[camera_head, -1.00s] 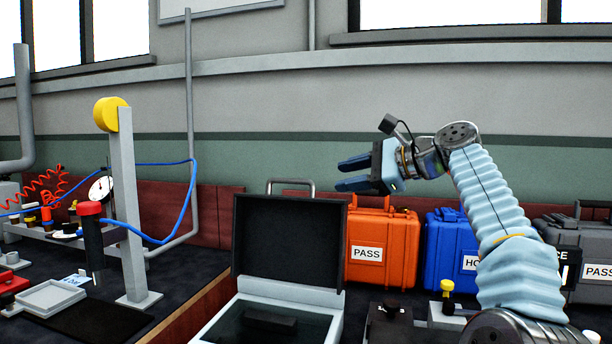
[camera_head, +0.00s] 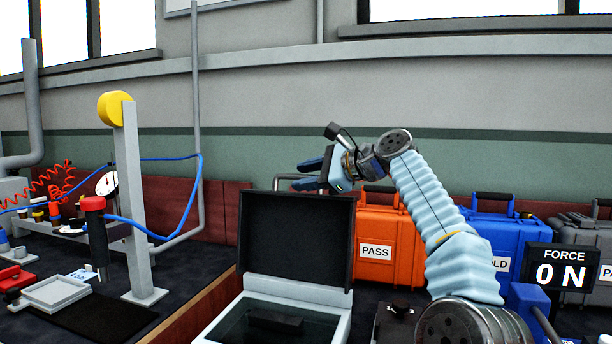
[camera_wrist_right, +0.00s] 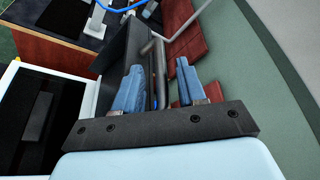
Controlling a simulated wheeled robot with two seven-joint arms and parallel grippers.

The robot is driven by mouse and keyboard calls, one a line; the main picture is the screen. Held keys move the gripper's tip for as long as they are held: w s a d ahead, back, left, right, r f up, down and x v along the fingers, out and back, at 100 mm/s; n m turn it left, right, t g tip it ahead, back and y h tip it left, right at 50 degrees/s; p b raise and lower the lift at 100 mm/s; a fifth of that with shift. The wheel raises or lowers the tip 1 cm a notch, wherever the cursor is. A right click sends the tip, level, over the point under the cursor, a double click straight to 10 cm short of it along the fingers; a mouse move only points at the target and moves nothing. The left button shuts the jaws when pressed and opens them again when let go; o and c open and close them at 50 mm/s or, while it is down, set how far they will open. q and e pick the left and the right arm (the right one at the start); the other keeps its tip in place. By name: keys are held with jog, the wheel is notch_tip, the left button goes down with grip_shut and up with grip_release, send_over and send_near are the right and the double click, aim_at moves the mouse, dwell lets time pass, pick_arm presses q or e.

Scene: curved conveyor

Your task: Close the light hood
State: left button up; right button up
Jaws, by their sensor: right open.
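The light hood (camera_head: 297,235) is a dark panel standing upright, open, at the back of a pale grey box (camera_head: 222,325). A grey bar handle (camera_head: 280,177) rises behind its top edge, its right part hidden by my gripper. My right gripper (camera_head: 308,173) is open at the hood's top right, fingers pointing left. My left gripper is not in view.
Orange (camera_head: 390,245) and blue (camera_head: 495,235) cases stand behind my right arm. A force display (camera_head: 562,268) reads 0 N at right. A grey post (camera_head: 130,200) with a yellow top and a red-capped tool (camera_head: 95,235) stand at left.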

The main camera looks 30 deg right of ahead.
jog(key=shift+w, duration=0.1)
grip_shut()
jog(key=shift+a, duration=0.1)
dwell(0.3)
